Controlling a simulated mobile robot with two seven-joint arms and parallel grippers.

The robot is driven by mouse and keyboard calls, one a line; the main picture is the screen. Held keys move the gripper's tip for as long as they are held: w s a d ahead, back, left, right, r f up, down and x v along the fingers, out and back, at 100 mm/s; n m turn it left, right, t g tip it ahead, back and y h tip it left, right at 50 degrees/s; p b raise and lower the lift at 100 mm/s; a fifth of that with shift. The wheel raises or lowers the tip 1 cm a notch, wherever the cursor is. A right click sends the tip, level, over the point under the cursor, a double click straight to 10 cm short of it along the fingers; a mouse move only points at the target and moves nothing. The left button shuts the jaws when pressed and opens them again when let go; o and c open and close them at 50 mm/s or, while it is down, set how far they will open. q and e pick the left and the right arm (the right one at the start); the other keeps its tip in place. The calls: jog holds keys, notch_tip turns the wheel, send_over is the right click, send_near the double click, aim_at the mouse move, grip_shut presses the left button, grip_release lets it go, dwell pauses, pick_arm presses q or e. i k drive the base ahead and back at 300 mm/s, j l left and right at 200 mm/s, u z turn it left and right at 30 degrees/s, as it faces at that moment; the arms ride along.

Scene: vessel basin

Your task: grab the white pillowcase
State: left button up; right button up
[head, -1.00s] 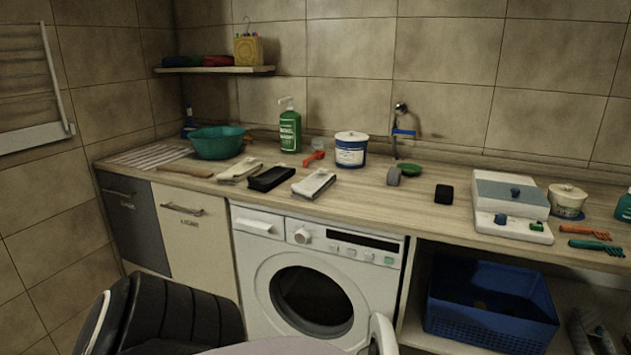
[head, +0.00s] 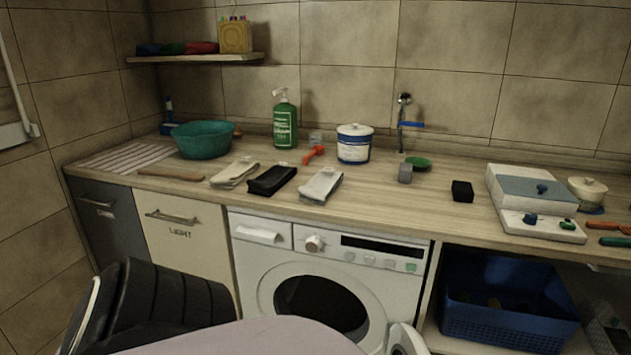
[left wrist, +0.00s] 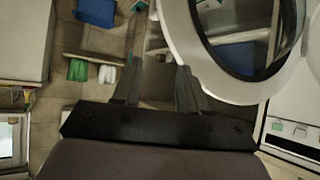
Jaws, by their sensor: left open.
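Folded cloths lie in a row on the wooden counter (head: 415,205) in the head view. The right one (head: 321,185) is pale white-grey. The left one (head: 234,173) is cream-white, and a black one (head: 272,180) lies between them. I cannot tell for sure which pale cloth is the pillowcase; the right one looks whiter. My left gripper (left wrist: 158,86) shows in the left wrist view, open and empty, with its two fingers apart and no cloth near them. It is not clearly seen in the head view. My right gripper is not in view.
A washing machine (head: 260,262) stands below the cloths, its round door apparently swung open (head: 405,342). Behind the cloths are a teal basin (head: 203,141), a green pump bottle (head: 285,122) and a white-blue tub (head: 354,145). A blue basket (head: 505,322) sits under the counter.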

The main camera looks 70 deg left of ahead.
aim_at(321, 187)
jog(key=k+j, duration=0.1)
jog(key=j, duration=0.25)
jog(key=k+j, duration=0.15)
jog(key=j, duration=0.25)
jog(key=k+j, duration=0.1)
jog(key=j, duration=0.25)
jog(key=k+j, duration=0.1)
jog(key=j, duration=0.3)
